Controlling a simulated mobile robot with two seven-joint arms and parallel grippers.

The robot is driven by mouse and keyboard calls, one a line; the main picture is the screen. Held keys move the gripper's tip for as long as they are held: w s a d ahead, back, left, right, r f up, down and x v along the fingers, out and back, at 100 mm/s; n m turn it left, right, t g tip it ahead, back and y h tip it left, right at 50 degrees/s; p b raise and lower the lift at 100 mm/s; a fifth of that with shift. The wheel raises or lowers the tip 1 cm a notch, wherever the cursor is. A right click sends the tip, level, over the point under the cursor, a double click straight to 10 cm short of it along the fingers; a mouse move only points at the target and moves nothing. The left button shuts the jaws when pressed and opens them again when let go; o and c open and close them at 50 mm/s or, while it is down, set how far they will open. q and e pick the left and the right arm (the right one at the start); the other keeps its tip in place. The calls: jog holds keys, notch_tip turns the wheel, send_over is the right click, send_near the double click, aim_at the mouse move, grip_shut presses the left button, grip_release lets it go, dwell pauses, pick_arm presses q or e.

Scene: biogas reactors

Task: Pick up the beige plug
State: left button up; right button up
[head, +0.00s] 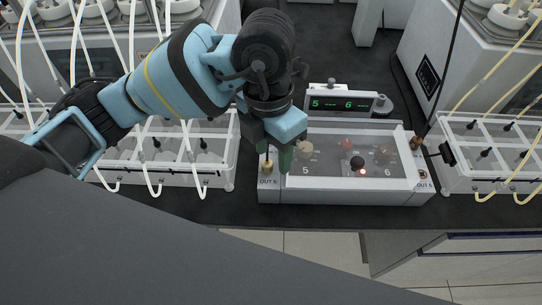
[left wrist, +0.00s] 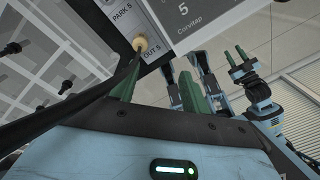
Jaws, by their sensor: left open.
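The beige plug (head: 267,163) sits upright at OUT 5, at the left end of the white control box (head: 350,196). It also shows in the left wrist view (left wrist: 140,43), with a black cable (left wrist: 85,85) running from it to the lower left. My left gripper (head: 277,152) is open and empty, close beside the plug in the head view. In the left wrist view its green fingertips (left wrist: 158,88) stand apart, with the plug beyond them. My right gripper (left wrist: 235,56) shows small in the left wrist view, its green fingers apart; it is not in the head view.
A similar plug (head: 416,142) stands at the box's right end. White racks (head: 165,178) with cables flank the box. The dark bench front is mostly clear.

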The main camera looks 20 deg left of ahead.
aim_at(268, 162)
pick_arm(q)
jog(key=shift+w+a+r+t+y, duration=0.3)
jog(key=shift+w+a+r+y, duration=0.1)
jog(key=shift+w+a, duration=0.3)
jog(key=shift+s+f, duration=0.1)
jog(key=shift+f, duration=1.15)
jog(key=shift+w+a+f, duration=0.1)
jog(key=shift+w+f, duration=0.05)
jog(key=shift+f, duration=0.75)
jog(key=shift+w+a+f, duration=0.1)
jog(key=shift+w+f, duration=0.05)
jog(key=shift+f, duration=0.7)
jog(key=shift+w+f, duration=0.15)
jog(key=shift+f, duration=0.75)
grip_shut()
jog(key=shift+r, duration=0.15)
notch_tip(268, 162, up, 10)
jog(key=shift+w+a, duration=0.1)
